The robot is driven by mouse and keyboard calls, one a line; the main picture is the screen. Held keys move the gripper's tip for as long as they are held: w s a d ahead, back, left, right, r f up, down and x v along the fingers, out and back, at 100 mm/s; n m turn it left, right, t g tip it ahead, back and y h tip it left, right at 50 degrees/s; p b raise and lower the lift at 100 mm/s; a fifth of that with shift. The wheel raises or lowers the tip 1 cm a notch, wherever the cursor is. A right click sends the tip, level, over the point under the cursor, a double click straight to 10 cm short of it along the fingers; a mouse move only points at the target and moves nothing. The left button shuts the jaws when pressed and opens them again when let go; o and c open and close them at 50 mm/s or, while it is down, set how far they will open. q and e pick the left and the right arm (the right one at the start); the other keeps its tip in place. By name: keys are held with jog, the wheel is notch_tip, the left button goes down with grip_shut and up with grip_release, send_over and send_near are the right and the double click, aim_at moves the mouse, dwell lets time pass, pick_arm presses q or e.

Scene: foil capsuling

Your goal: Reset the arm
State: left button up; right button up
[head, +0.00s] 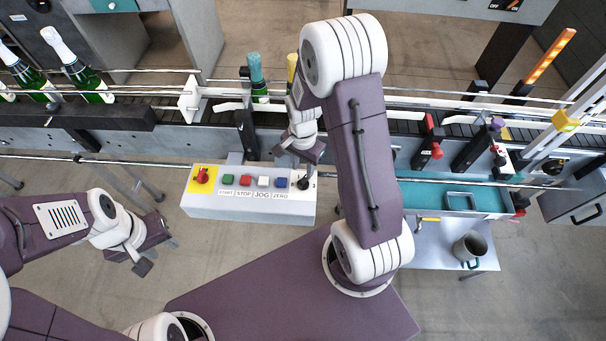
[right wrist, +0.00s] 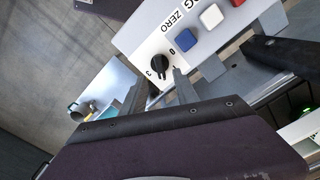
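My right gripper (head: 302,172) is over the right end of a white control box (head: 250,208), near its black rotary knob (head: 303,183). In the right wrist view the two grey fingers (right wrist: 160,92) stand apart with nothing between them. The black knob (right wrist: 160,66) lies just beyond their tips, beside the printed numbers; I cannot tell if they touch it. My left gripper (head: 157,254) hangs over the open floor at the left. Its fingers are apart and empty.
The box carries a red emergency knob (head: 202,175) and green, red, white and blue buttons. Behind it runs a conveyor with green bottles (head: 90,82) at the left. A teal tray (head: 445,196) and a metal mug (head: 469,247) are at the right.

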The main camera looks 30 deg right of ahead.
jog(key=shift+r, duration=1.15)
jog(key=a+r+n+t, duration=0.1)
jog(key=a+r+n, duration=0.15)
jog(key=r, duration=0.25)
jog(key=s+a+n, duration=0.2)
jog(key=s+n, duration=0.6)
jog(key=n, duration=0.1)
jog(key=shift+s+a+n+b, duration=0.15)
jog(key=shift+s+n+b, duration=0.2)
jog(key=shift+s, duration=0.05)
jog(key=shift+w, duration=0.15)
